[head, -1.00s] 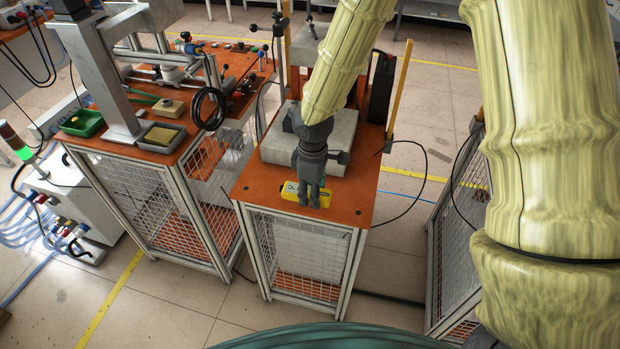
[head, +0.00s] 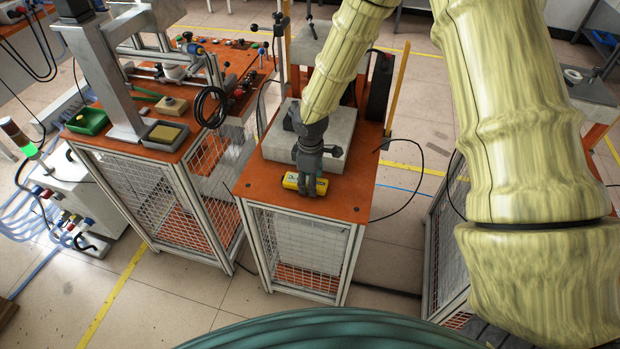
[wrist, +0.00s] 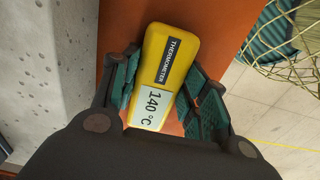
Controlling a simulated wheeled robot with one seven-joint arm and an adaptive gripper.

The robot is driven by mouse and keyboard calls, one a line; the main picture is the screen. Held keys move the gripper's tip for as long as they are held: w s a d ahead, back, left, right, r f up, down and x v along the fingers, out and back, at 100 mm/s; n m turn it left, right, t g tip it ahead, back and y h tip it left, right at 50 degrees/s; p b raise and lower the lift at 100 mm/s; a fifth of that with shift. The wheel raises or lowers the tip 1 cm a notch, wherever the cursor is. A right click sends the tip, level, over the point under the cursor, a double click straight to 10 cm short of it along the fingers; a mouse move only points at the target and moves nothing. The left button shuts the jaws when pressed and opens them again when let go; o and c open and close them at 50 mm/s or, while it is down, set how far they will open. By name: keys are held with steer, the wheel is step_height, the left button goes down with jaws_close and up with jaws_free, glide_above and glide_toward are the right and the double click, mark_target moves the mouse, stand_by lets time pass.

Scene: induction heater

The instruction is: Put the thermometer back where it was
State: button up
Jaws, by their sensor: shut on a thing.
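The yellow thermometer (head: 291,181) is at the front part of the orange tabletop (head: 349,208) of the middle workstation. In the wrist view the thermometer (wrist: 181,50) shows a black "THERMOMETER" label and a display reading 140 °C. My gripper (head: 307,188) points down over it. In the wrist view my gripper (wrist: 165,95) has its green-padded fingers on both sides of the thermometer, shut on it. I cannot tell whether the thermometer touches the tabletop or is held slightly above it.
A grey block (head: 338,140) sits on the tabletop right behind my gripper. A yellow post (head: 398,85) and a black cable (head: 421,165) are at the right. A left workstation (head: 130,160) holds a green tray (head: 88,121) and a grey tray (head: 165,136).

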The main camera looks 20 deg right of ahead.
steer(key=shift+f, duration=0.15)
steer(key=o, duration=1.1)
step_height(320, 180, up, 12)
steer(key=b, duration=0.2)
stand_by(0.6)
